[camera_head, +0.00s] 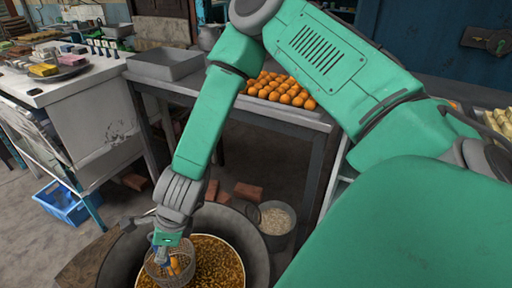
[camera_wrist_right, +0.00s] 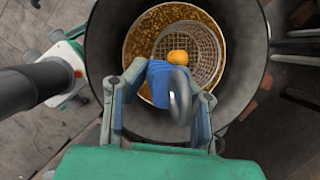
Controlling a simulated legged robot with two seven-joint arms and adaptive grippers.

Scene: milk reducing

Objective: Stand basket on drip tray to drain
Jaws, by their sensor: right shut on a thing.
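The wire mesh basket (camera_head: 155,270) is at the bottom of the head view, over the golden, bubbly contents of a large dark pan (camera_head: 255,262). In the right wrist view the basket (camera_wrist_right: 208,62) holds an orange piece (camera_wrist_right: 178,57). My right gripper (camera_head: 168,240) is shut on the basket's blue handle (camera_wrist_right: 160,88), also seen in the right wrist view. Whether the basket's underside touches the contents is unclear. An empty grey metal tray (camera_head: 168,72), possibly the drip tray, is on the table beyond the pan. My left gripper is not in view.
A tray of orange balls (camera_head: 310,115) sits right of the grey tray on the same table (camera_head: 310,145). A bucket of pale contents (camera_head: 275,226) and bricks (camera_head: 248,191) are behind the pan. A blue crate (camera_head: 64,203) lies under the left counter (camera_head: 50,97).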

